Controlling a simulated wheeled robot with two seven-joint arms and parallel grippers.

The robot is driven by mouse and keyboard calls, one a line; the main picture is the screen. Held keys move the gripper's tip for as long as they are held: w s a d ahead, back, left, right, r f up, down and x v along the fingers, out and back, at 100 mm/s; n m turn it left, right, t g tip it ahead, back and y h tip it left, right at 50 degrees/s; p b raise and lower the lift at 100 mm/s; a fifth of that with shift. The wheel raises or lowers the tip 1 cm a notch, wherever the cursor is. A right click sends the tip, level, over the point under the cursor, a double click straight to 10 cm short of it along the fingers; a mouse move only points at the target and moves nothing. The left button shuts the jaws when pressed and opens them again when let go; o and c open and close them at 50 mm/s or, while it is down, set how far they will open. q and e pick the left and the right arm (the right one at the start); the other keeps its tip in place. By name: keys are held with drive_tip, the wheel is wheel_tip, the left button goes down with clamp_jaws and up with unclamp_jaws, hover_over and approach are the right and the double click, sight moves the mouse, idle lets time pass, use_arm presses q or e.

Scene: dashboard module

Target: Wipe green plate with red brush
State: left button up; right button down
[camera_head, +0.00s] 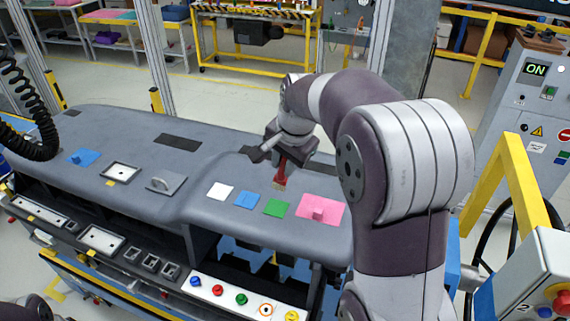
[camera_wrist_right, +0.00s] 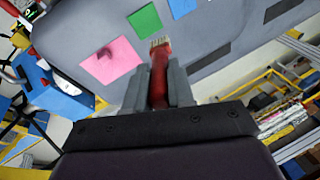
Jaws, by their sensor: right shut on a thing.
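The green plate (camera_head: 276,207) lies flat on the grey dashboard, between a blue plate and a pink plate. It also shows at the top of the right wrist view (camera_wrist_right: 145,20). My right gripper (camera_head: 288,160) is shut on the red brush (camera_head: 281,177), whose pale bristles point down toward the dashboard. In the right wrist view the brush (camera_wrist_right: 159,68) stands between the two grey fingers, bristles outward. The bristles are beyond the far edge of the green plate and look apart from it; I cannot tell their exact height. My left gripper is not in view.
The pink plate (camera_head: 320,210) with a small pink block lies to the right of the green one. A blue plate (camera_head: 246,200) and a white plate (camera_head: 220,191) lie to its left. A grey handle (camera_head: 167,184) sits farther left. Coloured buttons (camera_head: 241,299) line the front panel.

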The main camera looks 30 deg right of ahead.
wheel_tip(320, 180, up, 3)
drive_tip(key=shift+w+d+f+p, duration=0.1)
drive_tip(key=shift+d+p, duration=0.05)
drive_tip(key=shift+p, duration=0.9)
drive_tip(key=shift+r, duration=0.3)
drive_tip(key=shift+r+p, duration=0.1)
drive_tip(key=shift+p, duration=0.2)
